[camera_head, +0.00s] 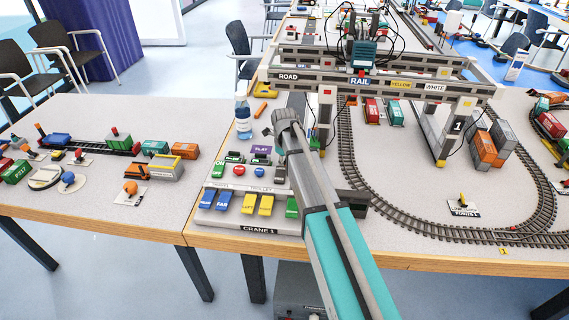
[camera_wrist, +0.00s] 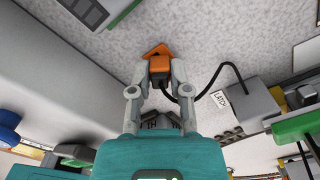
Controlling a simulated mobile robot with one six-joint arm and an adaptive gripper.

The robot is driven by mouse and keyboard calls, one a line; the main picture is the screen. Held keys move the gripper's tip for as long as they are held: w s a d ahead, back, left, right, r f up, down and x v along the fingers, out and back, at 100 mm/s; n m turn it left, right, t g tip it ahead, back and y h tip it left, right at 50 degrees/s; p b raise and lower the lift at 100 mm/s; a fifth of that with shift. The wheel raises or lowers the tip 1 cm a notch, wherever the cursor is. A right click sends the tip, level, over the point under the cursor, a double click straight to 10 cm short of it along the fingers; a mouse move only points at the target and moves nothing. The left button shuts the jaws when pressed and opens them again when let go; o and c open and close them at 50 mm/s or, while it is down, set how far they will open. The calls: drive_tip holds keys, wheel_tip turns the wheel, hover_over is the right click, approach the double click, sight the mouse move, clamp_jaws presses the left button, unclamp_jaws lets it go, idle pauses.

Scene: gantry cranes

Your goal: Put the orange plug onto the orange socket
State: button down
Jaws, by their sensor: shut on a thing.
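In the wrist view, my gripper (camera_wrist: 158,76) is shut on the orange plug (camera_wrist: 158,64), with one finger on each side of it. A black cable (camera_wrist: 208,90) curves from the plug toward a grey box (camera_wrist: 245,102) on the right, beside a "LATCH" label. An orange angular edge shows just beyond the fingertips. I cannot tell whether it is part of the plug or the orange socket, nor whether the two touch. In the head view, my arm hides the gripper and plug. I cannot clearly identify the socket there.
The control panel (camera_head: 232,222) marked CRANE 1 lies left of my arm. A bottle (camera_head: 242,112) stands behind it. The gantry crane (camera_head: 300,77) spans the track (camera_head: 440,228) at the right. Grey speckled tabletop is clear around the plug in the wrist view.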

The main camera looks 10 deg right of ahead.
idle(0.5)
drive_tip(key=c, duration=0.5)
unclamp_jaws()
drive_tip(key=shift+o, duration=0.3)
drive_tip(key=o, duration=0.4)
drive_tip(key=shift+r+p, duration=3.45)
drive_tip(key=shift+p, duration=0.05)
drive_tip(key=shift+s, duration=0.1)
